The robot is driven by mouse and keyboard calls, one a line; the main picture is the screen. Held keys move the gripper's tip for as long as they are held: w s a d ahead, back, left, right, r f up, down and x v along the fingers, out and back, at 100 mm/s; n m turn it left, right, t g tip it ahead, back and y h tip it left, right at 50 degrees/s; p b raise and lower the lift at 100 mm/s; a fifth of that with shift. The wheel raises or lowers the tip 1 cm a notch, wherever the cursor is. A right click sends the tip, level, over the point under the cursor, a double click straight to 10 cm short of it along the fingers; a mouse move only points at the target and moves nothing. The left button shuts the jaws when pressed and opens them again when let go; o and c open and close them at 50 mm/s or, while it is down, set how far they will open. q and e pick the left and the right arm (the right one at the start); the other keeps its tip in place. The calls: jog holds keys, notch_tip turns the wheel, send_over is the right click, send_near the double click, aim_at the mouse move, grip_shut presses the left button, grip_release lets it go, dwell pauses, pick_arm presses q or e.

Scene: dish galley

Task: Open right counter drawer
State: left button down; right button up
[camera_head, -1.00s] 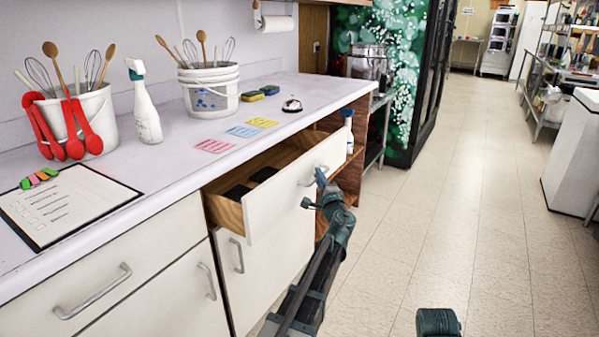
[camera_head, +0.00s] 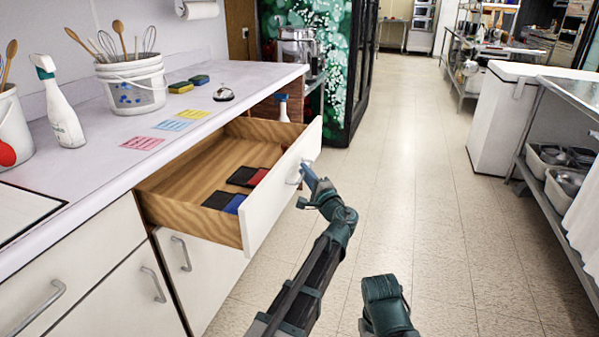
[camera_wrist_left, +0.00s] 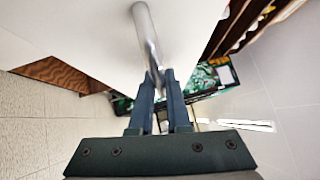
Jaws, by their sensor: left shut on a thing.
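The right counter drawer (camera_head: 262,212) is pulled well out in the head view, with its wooden inside showing. Dark, red and blue flat items (camera_head: 240,180) lie in it. My left gripper (camera_head: 308,180) is at the metal handle on the drawer's white front. In the left wrist view the gripper's two fingers (camera_wrist_left: 160,95) are closed around the handle (camera_wrist_left: 147,35). My right arm shows only in part at the bottom of the head view; its fingertips cannot be made out.
The countertop above holds a spray bottle (camera_head: 59,110), a white bucket of utensils (camera_head: 132,85), sponges (camera_head: 188,84), coloured notes (camera_head: 172,125) and a bell (camera_head: 223,93). The tiled floor (camera_head: 420,200) is clear to the right. A white cabinet (camera_head: 505,120) stands farther right.

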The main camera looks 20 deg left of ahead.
dwell(0.3)
pick_arm(q)
jog(key=c, duration=0.9)
grip_release()
jog(key=shift+s+d, duration=0.1)
jog(key=shift+s, duration=0.05)
